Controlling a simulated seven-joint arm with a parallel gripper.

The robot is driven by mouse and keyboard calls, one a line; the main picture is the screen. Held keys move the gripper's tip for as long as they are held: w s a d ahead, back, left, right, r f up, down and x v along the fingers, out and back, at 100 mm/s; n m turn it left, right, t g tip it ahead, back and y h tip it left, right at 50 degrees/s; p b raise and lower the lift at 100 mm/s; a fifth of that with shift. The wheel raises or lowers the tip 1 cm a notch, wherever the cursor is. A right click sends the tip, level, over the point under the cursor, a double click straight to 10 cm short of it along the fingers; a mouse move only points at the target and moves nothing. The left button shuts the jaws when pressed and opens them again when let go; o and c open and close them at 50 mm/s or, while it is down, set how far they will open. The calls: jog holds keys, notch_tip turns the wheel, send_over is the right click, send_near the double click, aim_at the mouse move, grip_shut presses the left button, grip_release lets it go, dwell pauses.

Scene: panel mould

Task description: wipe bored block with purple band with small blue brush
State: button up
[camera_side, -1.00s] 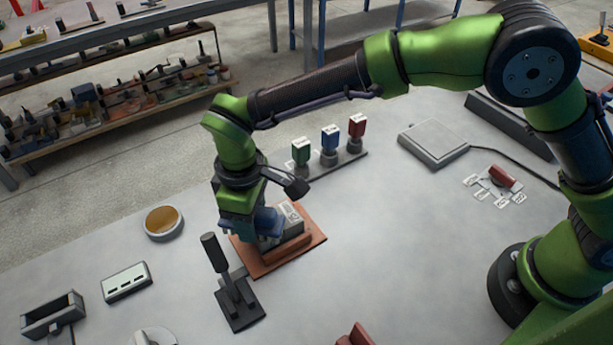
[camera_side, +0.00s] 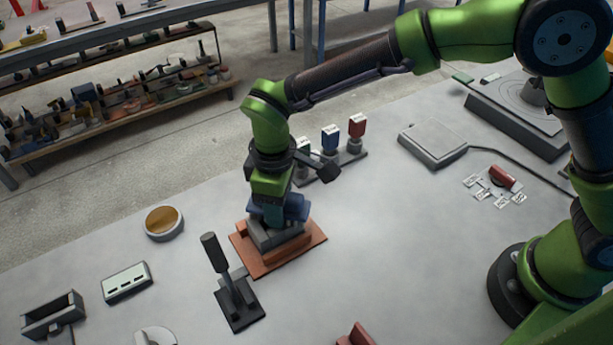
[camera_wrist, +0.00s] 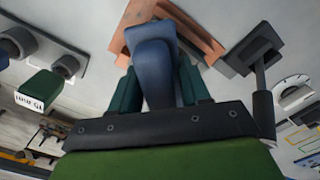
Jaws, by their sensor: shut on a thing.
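My gripper (camera_side: 266,210) is shut on a small blue brush (camera_side: 292,207). In the wrist view the blue brush (camera_wrist: 153,60) sits between the two dark green fingers and hides what lies under it. A grey block (camera_side: 283,241) lies on a reddish-brown base (camera_side: 310,245) directly below my gripper. The brush is over the block and very close to its top; I cannot tell whether they touch. I see no purple band or bore on this block, as my gripper and brush cover much of its top. The base (camera_wrist: 202,38) shows behind the brush in the wrist view.
A lever stand (camera_side: 238,300) is close in front of the base, and a round dish (camera_side: 164,222) is to its left. Green, blue (camera_side: 330,138) and red (camera_side: 357,126) labelled pieces stand on a rack behind.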

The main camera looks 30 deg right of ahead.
jog(key=shift+a, duration=3.05)
notch_tip(320, 180, up, 8)
jog(key=shift+w+d, duration=0.1)
jog(key=shift+d, duration=0.05)
